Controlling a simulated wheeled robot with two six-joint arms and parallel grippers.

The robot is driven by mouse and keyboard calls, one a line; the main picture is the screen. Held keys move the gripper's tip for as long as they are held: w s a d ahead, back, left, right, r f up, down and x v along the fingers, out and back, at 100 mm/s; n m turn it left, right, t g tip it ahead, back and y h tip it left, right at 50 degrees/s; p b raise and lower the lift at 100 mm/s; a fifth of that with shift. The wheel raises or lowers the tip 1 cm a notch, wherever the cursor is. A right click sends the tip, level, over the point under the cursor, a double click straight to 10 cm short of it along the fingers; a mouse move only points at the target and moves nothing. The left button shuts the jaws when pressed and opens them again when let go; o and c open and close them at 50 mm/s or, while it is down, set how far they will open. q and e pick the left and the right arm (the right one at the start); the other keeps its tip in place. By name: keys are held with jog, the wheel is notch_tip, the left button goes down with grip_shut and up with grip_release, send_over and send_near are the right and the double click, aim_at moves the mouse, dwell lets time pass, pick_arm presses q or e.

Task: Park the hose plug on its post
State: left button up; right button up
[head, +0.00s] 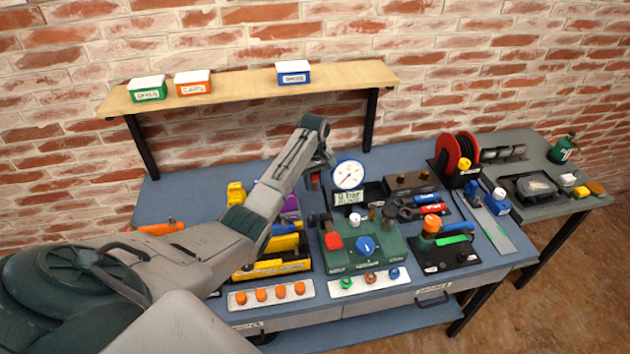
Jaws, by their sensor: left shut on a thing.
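My left arm comes in from the left, rises over the bench and bends down at the wrist. My left gripper (317,178) points down just left of the round white gauge (348,174). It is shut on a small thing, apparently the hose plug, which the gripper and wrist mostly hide. Below it is a green test unit (350,256) with a red button (333,241), a blue knob (365,245) and short upright fittings (389,216) along its back. I cannot tell which of these is the plug's post. My right gripper is not in view.
A yellow tray (272,267) stands left of the unit, partly behind my arm. A black tool block (445,257) and a red hose reel (455,155) stand to the right. The bench's back left is fairly clear.

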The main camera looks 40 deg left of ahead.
aim_at(314, 214)
pick_arm(q)
jog(key=shift+s+r, duration=0.15)
jog(key=shift+s, duration=0.05)
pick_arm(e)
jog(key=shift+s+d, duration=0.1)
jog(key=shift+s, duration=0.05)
